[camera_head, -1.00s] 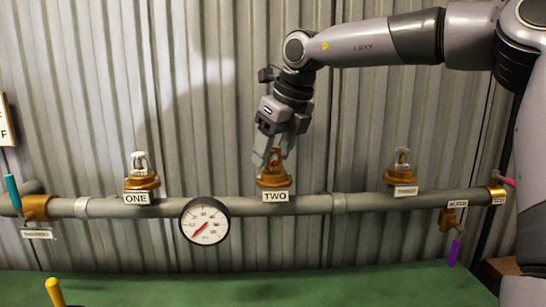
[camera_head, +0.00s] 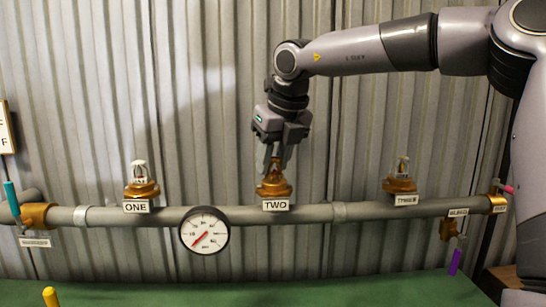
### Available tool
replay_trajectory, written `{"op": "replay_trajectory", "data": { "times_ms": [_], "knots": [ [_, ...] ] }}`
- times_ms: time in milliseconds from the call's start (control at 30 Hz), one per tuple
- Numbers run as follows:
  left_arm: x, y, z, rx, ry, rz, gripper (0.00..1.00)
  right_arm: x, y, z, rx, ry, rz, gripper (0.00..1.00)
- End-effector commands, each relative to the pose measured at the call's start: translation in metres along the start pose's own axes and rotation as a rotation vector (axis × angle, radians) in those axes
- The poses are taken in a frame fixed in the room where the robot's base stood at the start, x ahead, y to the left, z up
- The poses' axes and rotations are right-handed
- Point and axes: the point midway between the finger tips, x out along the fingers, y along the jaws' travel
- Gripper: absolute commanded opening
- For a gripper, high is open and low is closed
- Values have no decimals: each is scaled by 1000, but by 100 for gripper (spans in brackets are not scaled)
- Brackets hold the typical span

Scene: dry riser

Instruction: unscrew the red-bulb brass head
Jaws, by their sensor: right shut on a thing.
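A brass head (camera_head: 274,187) stands upright on the grey pipe (camera_head: 320,213) above the label TWO (camera_head: 276,205). My right gripper (camera_head: 276,162) points down from above it, with its fingers shut on the upper part of this head. The fingers hide most of the head's top, and its bulb colour is hard to make out. Another head (camera_head: 141,182) stands above label ONE, with a whitish top. A third head (camera_head: 401,180) stands above label THREE. My left gripper is not in view.
A round gauge (camera_head: 204,231) hangs in front of the pipe, left of TWO. A teal-handled valve (camera_head: 12,199) is at the left end. A purple-handled bleed valve (camera_head: 455,260) hangs at the right. Corrugated wall lies close behind, and a green surface (camera_head: 250,290) lies below.

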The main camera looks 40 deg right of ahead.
Motion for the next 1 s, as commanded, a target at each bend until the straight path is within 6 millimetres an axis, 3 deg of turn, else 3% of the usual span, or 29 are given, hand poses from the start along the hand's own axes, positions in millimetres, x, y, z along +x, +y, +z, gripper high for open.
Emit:
{"op": "replay_trajectory", "data": {
  "times_ms": [400, 767, 1000],
  "knots": [
    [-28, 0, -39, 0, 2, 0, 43, -4, 0, 1, -388, 3, 163, 0],
    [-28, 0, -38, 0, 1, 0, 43, -1, 0, 0, -419, 1, 172, 0],
    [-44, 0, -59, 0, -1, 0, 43, -6, 0, 2, -565, 5, 237, 0]
  ]
}}
